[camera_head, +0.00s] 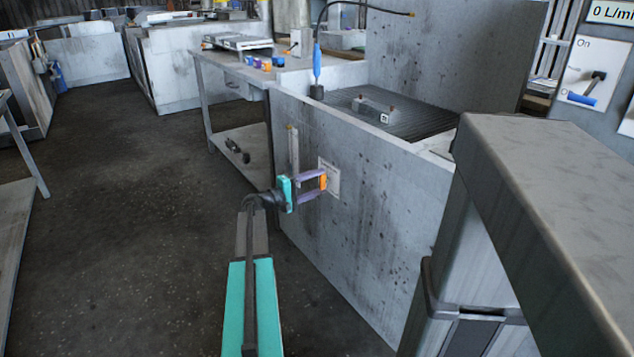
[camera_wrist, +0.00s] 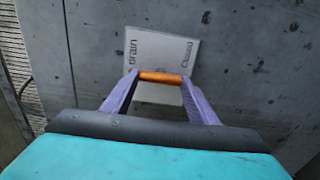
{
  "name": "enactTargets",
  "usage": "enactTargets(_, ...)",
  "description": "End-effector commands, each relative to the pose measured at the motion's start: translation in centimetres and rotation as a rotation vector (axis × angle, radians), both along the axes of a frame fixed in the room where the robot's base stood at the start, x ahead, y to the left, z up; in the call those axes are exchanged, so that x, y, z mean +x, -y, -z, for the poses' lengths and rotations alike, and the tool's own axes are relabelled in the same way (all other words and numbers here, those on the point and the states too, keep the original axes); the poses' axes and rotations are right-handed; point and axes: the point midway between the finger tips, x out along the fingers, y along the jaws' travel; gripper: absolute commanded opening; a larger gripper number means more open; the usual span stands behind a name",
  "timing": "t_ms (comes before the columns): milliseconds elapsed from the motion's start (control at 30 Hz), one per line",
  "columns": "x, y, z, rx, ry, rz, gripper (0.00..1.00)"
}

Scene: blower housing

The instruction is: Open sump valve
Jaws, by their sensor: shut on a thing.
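The sump valve's orange handle (camera_head: 323,182) is on the side of the grey concrete housing, in front of a pale label plate (camera_head: 333,178). In the wrist view the orange handle (camera_wrist: 160,77) lies crosswise between the purple fingertips of my gripper (camera_wrist: 158,80). In that view the label plate (camera_wrist: 160,53) reads "Drain" at its left and "Closed" at its right. My gripper (camera_head: 318,183) also shows in the head view, shut on the handle. The valve's mount behind the handle is hidden.
A side table (camera_head: 235,70) with small coloured items stands beyond the housing (camera_head: 375,235). A blue-handled tool (camera_head: 317,65) stands on the housing's rim. The dark floor at left is clear.

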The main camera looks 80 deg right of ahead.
Motion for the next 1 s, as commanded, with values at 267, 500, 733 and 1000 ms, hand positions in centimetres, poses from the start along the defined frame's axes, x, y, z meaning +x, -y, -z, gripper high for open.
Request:
enactTargets(267, 0.2, -0.1, 0.1, 0.004, -0.002, -0.002, 0.56)
enactTargets(500, 0.1, 0.0, 0.1, 0.001, -0.001, -0.001, 0.72)
enactTargets(733, 0.1, -0.1, 0.0, 0.001, -0.001, -0.001, 0.72)
enactTargets(1000, 1.7, -1.5, -0.1, 0.001, -0.001, -0.003, 0.72)
